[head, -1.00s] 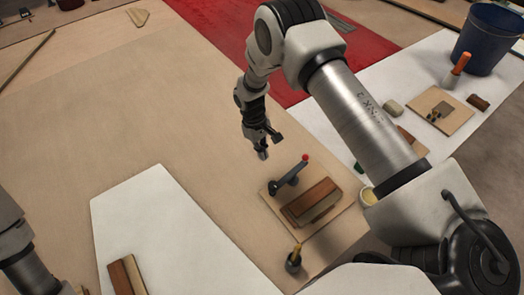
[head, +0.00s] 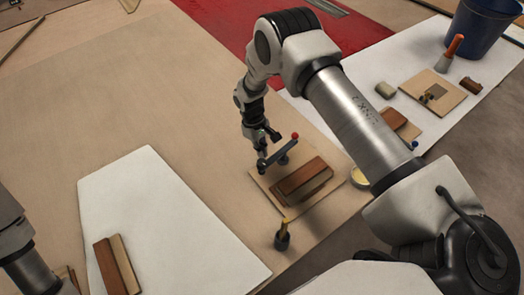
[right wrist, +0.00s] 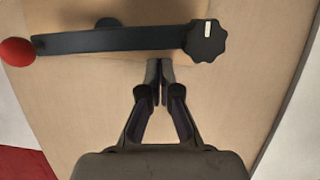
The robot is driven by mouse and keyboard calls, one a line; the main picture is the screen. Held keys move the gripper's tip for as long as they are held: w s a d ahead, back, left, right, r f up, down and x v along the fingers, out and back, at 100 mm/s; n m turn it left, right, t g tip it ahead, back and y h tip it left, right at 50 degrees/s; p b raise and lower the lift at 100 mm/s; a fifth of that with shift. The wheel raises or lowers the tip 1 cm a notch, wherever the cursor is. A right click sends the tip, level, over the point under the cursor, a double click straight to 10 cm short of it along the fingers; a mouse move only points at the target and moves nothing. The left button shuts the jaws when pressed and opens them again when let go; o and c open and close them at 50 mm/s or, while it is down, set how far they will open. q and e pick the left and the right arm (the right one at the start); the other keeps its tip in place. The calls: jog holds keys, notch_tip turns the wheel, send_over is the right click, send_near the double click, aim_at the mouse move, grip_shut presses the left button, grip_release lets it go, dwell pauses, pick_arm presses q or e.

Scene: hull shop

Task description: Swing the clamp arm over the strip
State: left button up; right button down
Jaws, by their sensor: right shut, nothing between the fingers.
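The clamp arm (head: 279,152) is a dark bar with a red ball at one end. In the head view it lies beside the brown wooden strip (head: 303,180) on a small board (head: 262,189), not across it. In the right wrist view the bar (right wrist: 115,40) runs left to right, with the red ball at left and a black knob (right wrist: 205,41) at right. My right gripper (right wrist: 160,62) is shut and empty, its fingertips close to the bar near the knob; I cannot tell if they touch. It also shows in the head view (head: 261,153). My left gripper is out of view.
A yellow-handled tool in a dark pot (head: 282,236) stands in front of the board. A small round tub (head: 359,178) stands at its right. A blue bucket (head: 483,32) is at the upper right.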

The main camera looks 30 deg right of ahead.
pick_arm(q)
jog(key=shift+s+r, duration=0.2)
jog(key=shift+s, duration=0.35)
pick_arm(e)
jog(key=shift+s+r+n, duration=0.3)
jog(key=shift+s+r, duration=0.05)
jog(key=shift+s, duration=0.4)
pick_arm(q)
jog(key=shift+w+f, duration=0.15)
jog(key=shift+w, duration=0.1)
pick_arm(e)
jog(key=shift+w+f, duration=0.15)
